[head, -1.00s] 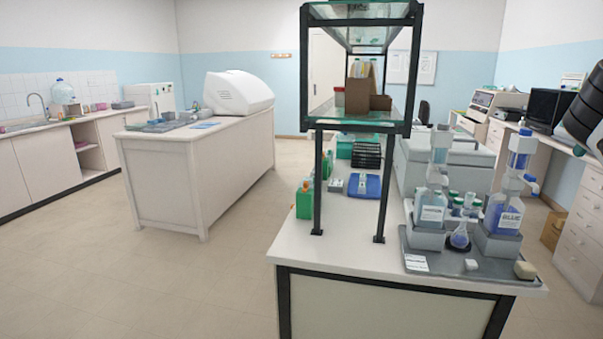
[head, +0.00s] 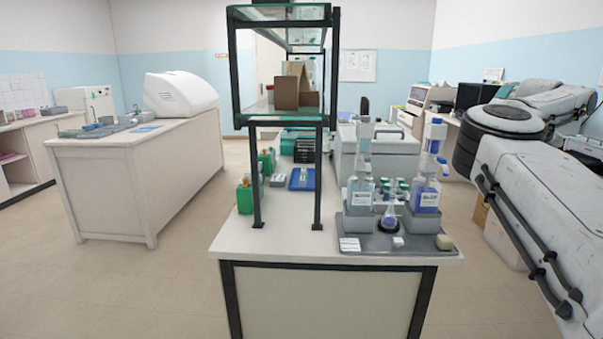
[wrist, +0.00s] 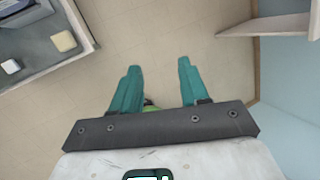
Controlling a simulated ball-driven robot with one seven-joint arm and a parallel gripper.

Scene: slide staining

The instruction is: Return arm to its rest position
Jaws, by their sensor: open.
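My gripper (wrist: 157,85) shows in the wrist view with its two teal fingers apart and nothing clear between them but the beige floor. A small green patch shows low between the fingers; I cannot tell what it is. In the head view my grey arm fills the right side, and my gripper is not visible there. The wrist view has the corner of a grey tray (wrist: 82,22) at upper left, apart from the fingers.
The bench (head: 280,245) stands ahead with a glass shelf (head: 275,118) and a grey tray (head: 385,246) of dispenser bottles and a flask. A white side bench (head: 110,185) stands left. Floor (head: 100,285) is clear at front left. A wall (wrist: 288,125) is at right in the wrist view.

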